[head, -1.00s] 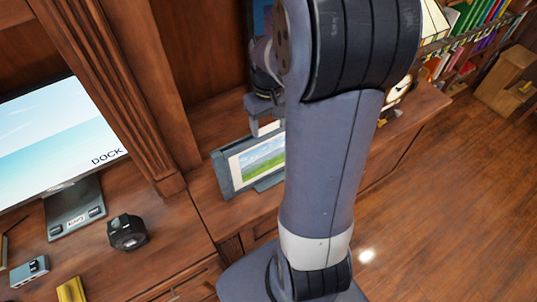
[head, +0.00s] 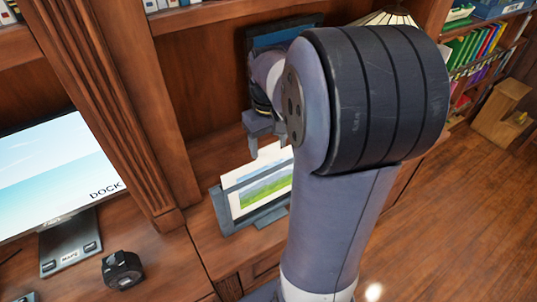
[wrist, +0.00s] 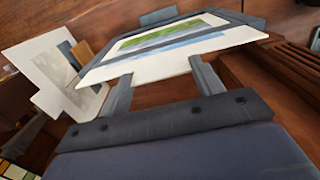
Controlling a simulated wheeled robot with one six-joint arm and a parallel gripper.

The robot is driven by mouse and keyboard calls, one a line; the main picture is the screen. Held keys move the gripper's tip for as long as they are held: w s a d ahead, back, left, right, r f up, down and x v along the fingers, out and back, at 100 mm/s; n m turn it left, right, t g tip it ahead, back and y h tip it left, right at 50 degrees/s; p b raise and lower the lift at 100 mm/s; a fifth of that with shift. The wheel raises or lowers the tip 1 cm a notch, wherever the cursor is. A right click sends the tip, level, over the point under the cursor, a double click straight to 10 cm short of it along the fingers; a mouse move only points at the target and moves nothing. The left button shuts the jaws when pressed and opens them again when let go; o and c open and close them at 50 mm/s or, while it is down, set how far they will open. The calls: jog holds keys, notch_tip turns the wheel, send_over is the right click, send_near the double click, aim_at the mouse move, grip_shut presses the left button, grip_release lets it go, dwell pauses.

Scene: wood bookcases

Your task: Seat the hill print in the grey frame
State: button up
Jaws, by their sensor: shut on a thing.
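The hill print (head: 257,168), a white-bordered card with green hills, stands in the grey frame (head: 226,212) on the wooden desk. Its white top strip sticks up above the frame's top bar, and its lower part shows in the opening. My gripper (head: 268,142) is above it, shut on the print's upper edge. In the wrist view my gripper (wrist: 165,82) has a finger at each side of the white edge of the print (wrist: 165,45), with the grey frame (wrist: 232,15) beyond. My arm hides the frame's right side in the head view.
A monitor (head: 55,180) on a stand and a small black device (head: 122,270) are on the left, past a carved wooden post (head: 140,120). Another pale print (wrist: 62,68) stands in the wrist view. Bookshelves and open wooden floor (head: 465,210) lie to the right.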

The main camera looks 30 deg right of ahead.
notch_tip(320, 180, up, 22)
jog(key=f+b, duration=0.1)
jog(key=f, duration=0.1)
jog(key=w+f+b, duration=0.1)
jog(key=f, duration=0.1)
jog(key=shift+w+f, duration=0.1)
jog(key=shift+f, duration=0.1)
dwell(0.7)
jog(key=shift+p, duration=1)
dwell(1.6)
